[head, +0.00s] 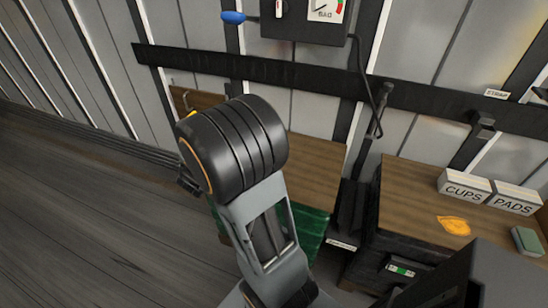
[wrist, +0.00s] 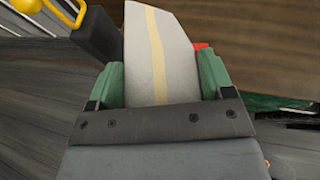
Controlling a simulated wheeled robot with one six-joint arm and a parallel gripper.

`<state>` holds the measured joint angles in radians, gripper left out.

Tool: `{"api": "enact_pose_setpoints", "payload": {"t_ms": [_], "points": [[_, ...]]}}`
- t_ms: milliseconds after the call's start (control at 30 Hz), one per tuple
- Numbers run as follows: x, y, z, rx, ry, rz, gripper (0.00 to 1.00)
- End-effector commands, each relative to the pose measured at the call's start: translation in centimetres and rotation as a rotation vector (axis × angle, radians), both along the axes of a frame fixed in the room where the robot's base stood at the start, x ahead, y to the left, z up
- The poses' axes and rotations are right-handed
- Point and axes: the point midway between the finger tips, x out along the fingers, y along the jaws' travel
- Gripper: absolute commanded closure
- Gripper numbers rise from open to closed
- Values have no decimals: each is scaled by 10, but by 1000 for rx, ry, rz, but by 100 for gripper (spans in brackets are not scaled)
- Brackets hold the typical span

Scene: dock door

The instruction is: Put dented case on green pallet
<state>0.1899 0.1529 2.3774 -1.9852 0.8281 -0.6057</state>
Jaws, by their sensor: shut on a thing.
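My gripper (wrist: 160,85) has green fingers, one on each side of a pale grey case (wrist: 147,45) with a tan stripe down its middle. The gripper is shut on this case. The case's far edge slopes to one side; I cannot tell whether this is a dent. In the head view my arm hides the gripper and the case. A dark green surface (head: 312,226), perhaps the green pallet, shows partly beside my arm, below a wooden top. Green also shows at the right of the wrist view (wrist: 282,104).
The wooden top (head: 318,165) stands against the wall behind my arm. A dark cabinet (head: 385,250) at right bears CUPS (head: 464,190) and PADS (head: 514,201) boxes, an orange item (head: 454,225) and a green block (head: 526,241). A red thing (wrist: 201,46) shows behind the case. Floor at left is clear.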

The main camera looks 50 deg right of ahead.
Motion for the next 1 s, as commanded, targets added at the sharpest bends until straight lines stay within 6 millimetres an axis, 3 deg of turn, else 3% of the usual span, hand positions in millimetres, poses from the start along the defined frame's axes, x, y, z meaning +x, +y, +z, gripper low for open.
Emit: {"api": "enact_pose_setpoints", "payload": {"t_ms": [33,100,233,400,600,767,1000], "points": [[-18,-28,2,-3,-5,-111,74],[-45,-58,3,-3,-5,-260,74],[-98,-101,3,-4,-4,-514,74],[-159,-132,1,-4,-1,-778,74],[-204,-144,-1,-4,-1,-971,74],[-211,-151,-6,-4,-1,-1034,74],[-170,-176,-29,-4,0,-1044,74]]}}
